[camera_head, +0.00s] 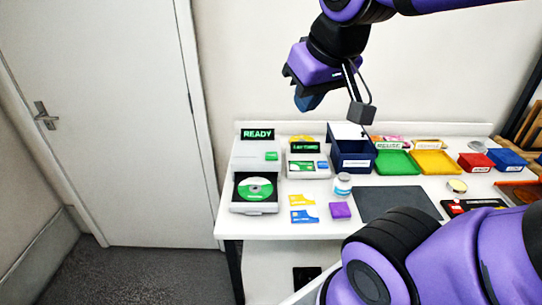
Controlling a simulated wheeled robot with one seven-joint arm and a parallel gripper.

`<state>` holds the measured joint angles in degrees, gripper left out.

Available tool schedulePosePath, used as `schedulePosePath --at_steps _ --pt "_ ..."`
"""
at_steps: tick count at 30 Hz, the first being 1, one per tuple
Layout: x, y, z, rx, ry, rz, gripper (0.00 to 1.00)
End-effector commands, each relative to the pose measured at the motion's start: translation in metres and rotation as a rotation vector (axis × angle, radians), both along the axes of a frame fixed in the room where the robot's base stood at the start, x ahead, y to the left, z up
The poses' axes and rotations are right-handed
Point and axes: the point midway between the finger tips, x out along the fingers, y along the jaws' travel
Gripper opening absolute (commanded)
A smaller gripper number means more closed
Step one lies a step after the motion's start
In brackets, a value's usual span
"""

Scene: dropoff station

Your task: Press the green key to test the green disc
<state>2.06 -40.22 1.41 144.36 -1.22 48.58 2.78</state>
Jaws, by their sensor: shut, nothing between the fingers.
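The green disc (256,188) lies in the open black tray (240,205) of a white machine at the left end of the table. A green key (271,156) is on the machine's white top, behind the disc. A display (257,134) above it reads READY. A second white device (301,171) stands to its right, with a green key (304,165) and a blue key on it. Its small screen is too small to read surely. My gripper (308,103) is shut and empty, held high in the air above the machines, touching nothing.
A dark blue bin (345,154), a green tray (398,170) and a yellow tray (436,171) stand at the back. A jar (342,186), a purple block (340,210), yellow and blue cards and a dark mat (398,204) lie in front. Air above the machines is clear.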

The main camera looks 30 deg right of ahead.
Motion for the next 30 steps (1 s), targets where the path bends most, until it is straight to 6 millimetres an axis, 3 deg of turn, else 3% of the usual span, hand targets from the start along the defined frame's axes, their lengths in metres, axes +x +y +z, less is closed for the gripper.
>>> schedulePosePath --at_steps 8,14,21,30 --pt "0.093 -0.030 -0.022 -0.038 -0.050 -0.173 0.00" --pt "0.158 -0.057 -0.053 -0.018 -0.102 -0.268 0.00" --pt "0.226 -0.092 -0.104 0.073 -0.164 -0.360 0.00" --pt "0.289 -0.132 -0.181 0.283 -0.248 -0.469 0.00"
